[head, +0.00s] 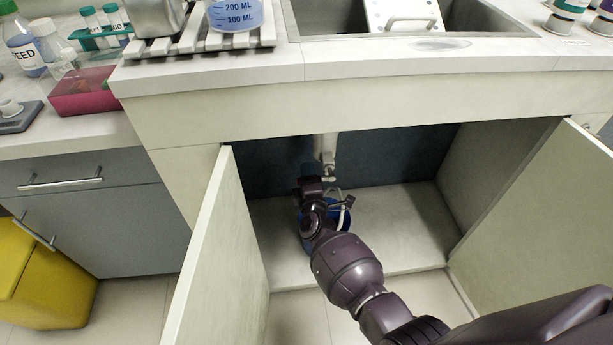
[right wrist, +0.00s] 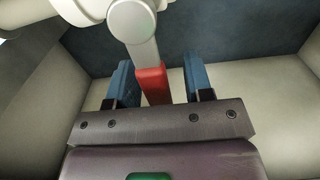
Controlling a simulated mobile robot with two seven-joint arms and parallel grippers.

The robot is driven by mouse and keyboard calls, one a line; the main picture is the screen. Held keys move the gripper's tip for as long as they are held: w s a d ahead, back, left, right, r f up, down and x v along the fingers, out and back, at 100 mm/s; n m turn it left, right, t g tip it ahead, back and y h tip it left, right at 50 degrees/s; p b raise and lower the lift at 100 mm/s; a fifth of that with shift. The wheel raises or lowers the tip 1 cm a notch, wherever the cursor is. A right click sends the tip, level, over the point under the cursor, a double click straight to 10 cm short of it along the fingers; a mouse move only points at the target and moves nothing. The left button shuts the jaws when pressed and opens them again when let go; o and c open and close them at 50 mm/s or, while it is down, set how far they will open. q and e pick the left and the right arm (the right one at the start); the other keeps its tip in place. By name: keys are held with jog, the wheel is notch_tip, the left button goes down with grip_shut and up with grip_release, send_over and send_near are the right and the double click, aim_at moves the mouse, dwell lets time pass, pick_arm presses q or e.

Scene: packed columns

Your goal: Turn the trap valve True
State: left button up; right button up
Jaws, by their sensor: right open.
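The trap valve is on the white drain pipe (head: 327,148) under the sink, inside the open cabinet. In the right wrist view it shows as a pale rounded fitting (right wrist: 132,20) with a red handle (right wrist: 152,84). My right gripper (right wrist: 160,76) is open, with one blue finger on each side of the red handle. There is a gap on both sides, wider on the right. In the head view my right gripper (head: 312,172) is beside the pipe and hides the handle. My left gripper is not in view.
Open cabinet doors stand left (head: 212,250) and right (head: 560,220) of my right arm. A blue round object (head: 342,213) is on the cabinet floor, partly behind my arm. The counter edge (head: 400,100) runs above the opening. The cabinet floor at right is clear.

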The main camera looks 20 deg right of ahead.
jog(key=shift+w+r, duration=0.1)
grip_shut()
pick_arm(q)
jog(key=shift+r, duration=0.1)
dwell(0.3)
